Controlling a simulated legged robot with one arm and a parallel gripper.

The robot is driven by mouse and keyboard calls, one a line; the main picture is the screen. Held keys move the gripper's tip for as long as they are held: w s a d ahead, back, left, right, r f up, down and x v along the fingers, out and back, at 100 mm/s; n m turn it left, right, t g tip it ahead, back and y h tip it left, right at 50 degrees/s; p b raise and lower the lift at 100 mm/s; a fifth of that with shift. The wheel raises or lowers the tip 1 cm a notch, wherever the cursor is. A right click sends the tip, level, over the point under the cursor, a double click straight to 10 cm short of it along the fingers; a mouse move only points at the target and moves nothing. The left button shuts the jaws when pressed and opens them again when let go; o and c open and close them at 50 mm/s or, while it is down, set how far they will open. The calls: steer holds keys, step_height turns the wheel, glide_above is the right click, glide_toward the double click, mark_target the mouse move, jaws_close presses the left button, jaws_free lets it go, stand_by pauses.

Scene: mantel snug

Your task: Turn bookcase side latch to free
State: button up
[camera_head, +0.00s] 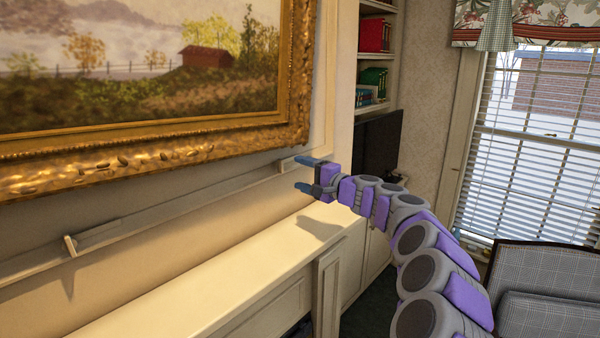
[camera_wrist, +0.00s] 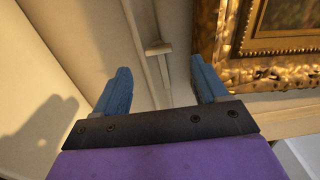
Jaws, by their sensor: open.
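My gripper (camera_head: 299,174) is open and empty, pointing left along the wall above the mantel shelf. Its two blue fingers also show in the wrist view (camera_wrist: 160,68), spread apart. A pale rail (camera_head: 150,222) runs along the wall under the painting. A small upright pale latch piece (camera_head: 71,245) sits on the rail at the left, well away from my fingers. It shows in the wrist view as a short crossbar (camera_wrist: 158,48) beyond the fingertips. I cannot tell which piece is the bookcase side latch.
A gold-framed painting (camera_head: 160,165) hangs just above the rail. The cream mantel shelf (camera_head: 215,295) below is bare. Bookcase shelves with red books (camera_head: 373,35) and a dark screen (camera_head: 380,142) stand behind my arm. A grey armchair (camera_head: 545,275) stands at the right.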

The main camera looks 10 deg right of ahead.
steer(key=v, duration=1)
steer(key=s+a+f+n+g+y+b, duration=0.15)
steer(key=s+a+n+g, duration=0.25)
steer(key=s+a, duration=0.45)
steer(key=s+a+f+n+g+y+b, duration=0.15)
steer(key=s+a+n+g, duration=0.35)
steer(key=a, duration=0.6)
steer(key=s+a+f+n+g+h+b, duration=0.1)
steer(key=s+a+f+h, duration=0.1)
steer(key=s+f, duration=0.25)
steer(key=s+a+f+g+h+b, duration=0.1)
steer(key=s+a+f, duration=0.2)
steer(key=s, duration=0.3)
steer(key=s+d+f+n+g+h+b, duration=0.25)
steer(key=s+f+h, duration=0.25)
steer(key=s+f, duration=0.7)
steer(key=s+d+f+m+g+h+b, duration=0.1)
steer(key=s+d+f+g+h+b, duration=0.1)
steer(key=s+d+f+h, duration=0.3)
steer(key=s+d+f+g, duration=0.1)
steer(key=s+d+f, duration=0.3)
steer(key=s, duration=0.6)
steer(key=shift+d+h, duration=0.3)
steer(key=shift+d, duration=1.1)
